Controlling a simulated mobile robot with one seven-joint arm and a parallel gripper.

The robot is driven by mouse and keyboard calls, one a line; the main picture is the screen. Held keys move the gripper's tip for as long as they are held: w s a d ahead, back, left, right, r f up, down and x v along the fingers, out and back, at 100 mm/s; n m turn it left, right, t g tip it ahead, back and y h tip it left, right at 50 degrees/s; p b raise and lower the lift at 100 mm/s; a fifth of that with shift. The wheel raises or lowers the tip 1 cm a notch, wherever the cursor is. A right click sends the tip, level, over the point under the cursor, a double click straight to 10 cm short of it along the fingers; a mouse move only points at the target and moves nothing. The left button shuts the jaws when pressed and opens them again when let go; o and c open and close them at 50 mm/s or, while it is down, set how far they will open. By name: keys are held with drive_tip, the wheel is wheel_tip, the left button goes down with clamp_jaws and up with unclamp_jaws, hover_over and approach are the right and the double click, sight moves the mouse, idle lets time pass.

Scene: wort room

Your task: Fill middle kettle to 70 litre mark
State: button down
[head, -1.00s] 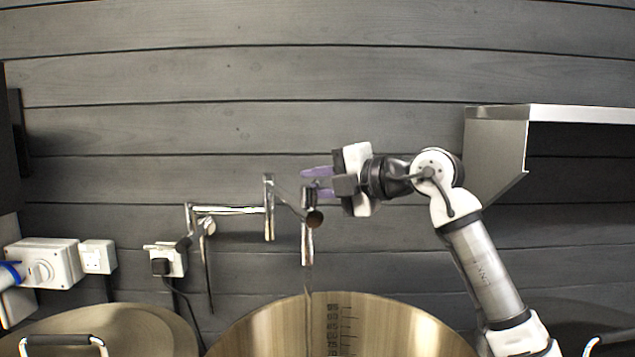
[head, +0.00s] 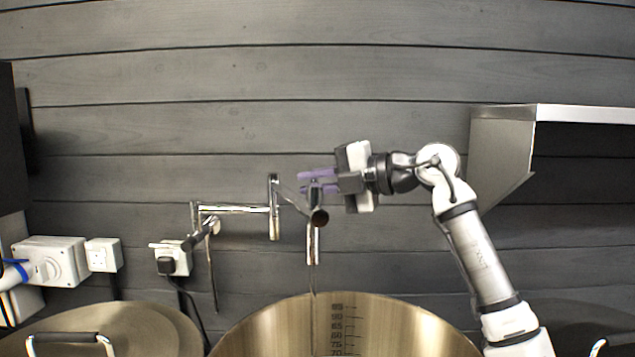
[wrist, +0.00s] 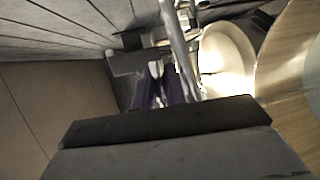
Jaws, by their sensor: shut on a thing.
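The middle kettle (head: 270,330) stands open below the tap, its steel rim and inner scale (head: 338,330) showing; marks read down to about 70 at the picture's bottom edge. The water surface is not in view. The chrome folding tap (head: 240,209) reaches from the wall, its spout (head: 313,245) pointing down over the kettle. A thin thread of water (head: 313,280) hangs under the spout. My gripper (head: 306,182), with purple fingers, is shut on the tap handle (head: 316,192) above the spout. The wrist view shows the purple fingers (wrist: 160,88) beside the chrome pipe; the handle is mostly hidden there.
A lidded kettle (head: 130,325) stands at left and part of another lid (head: 598,345) shows at right. Sockets and switches (head: 50,262) with cables are on the left wall. A steel shelf (head: 575,113) juts out at upper right.

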drive_tip(key=c, duration=1.5)
unclamp_jaws()
drive_tip(key=shift+o, duration=0.2)
drive_tip(key=shift+f, duration=0.1)
